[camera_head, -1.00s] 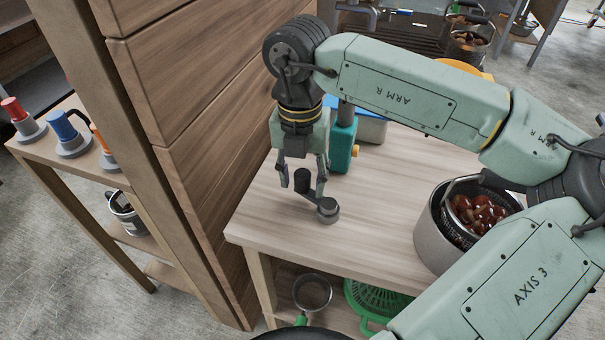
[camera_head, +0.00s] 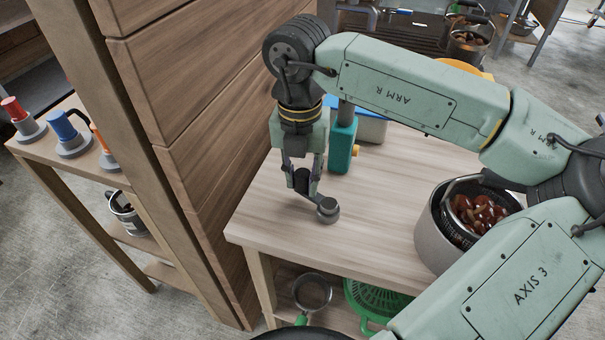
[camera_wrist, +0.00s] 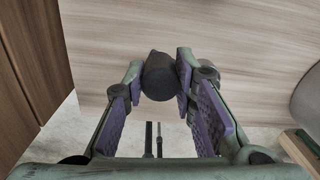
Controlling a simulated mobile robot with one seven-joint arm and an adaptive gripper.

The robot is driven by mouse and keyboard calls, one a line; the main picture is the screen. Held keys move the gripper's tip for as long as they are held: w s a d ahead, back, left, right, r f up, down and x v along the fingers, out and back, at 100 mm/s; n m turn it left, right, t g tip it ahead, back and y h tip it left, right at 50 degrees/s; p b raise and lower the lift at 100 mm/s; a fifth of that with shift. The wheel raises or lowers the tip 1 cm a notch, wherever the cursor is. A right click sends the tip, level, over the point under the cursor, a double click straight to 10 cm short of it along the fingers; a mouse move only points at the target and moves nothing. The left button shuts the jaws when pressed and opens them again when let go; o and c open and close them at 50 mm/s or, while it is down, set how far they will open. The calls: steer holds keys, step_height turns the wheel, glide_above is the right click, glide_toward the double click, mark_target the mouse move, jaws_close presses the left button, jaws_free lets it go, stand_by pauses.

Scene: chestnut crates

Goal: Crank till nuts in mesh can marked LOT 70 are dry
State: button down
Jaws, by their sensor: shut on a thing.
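My gripper (camera_head: 302,186) is at the left part of the table and shut on the upright dark knob (camera_wrist: 160,77) of a small crank, which shows between both fingers in the wrist view. The crank's round grey hub (camera_head: 327,211) stands on the tabletop, to the right of and nearer than the knob. A mesh can (camera_head: 452,228) holding brown glossy nuts (camera_head: 480,212) sits inside a grey drum (camera_head: 433,242) at the table's right. My arm hides part of the drum. No LOT 70 mark is readable, and I cannot tell whether the nuts are wet.
A teal upright device (camera_head: 341,147) with a yellow knob stands just behind my gripper, with a blue-lidded box (camera_head: 371,125) behind it. A wooden panel wall (camera_head: 190,130) rises close on the left. The tabletop (camera_head: 375,195) between crank and drum is clear. A sieve (camera_head: 312,291) and green basket (camera_head: 375,303) lie below.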

steer(key=shift+d, duration=0.1)
steer(key=b, duration=0.1)
steer(key=m+b, duration=0.1)
steer(key=shift+w+d+f+m+b, duration=0.3)
steer(key=shift+w+f+b, duration=0.05)
steer(key=shift+w+d+r+m+b, duration=0.15)
steer(key=shift+d+m+b, duration=0.1)
steer(key=shift+m+b, duration=0.3)
steer(key=shift+w+d+f+m+b, duration=0.1)
steer(key=shift+w+d+m+b, duration=0.1)
steer(key=shift+m+b, duration=0.3)
steer(key=shift+w+d+r+m, duration=0.1)
steer(key=shift+d+r+m, duration=0.15)
steer(key=shift+m, duration=0.4)
steer(key=c, duration=1.3)
jaws_free()
steer(key=shift+a, duration=0.1)
steer(key=shift+r, duration=0.15)
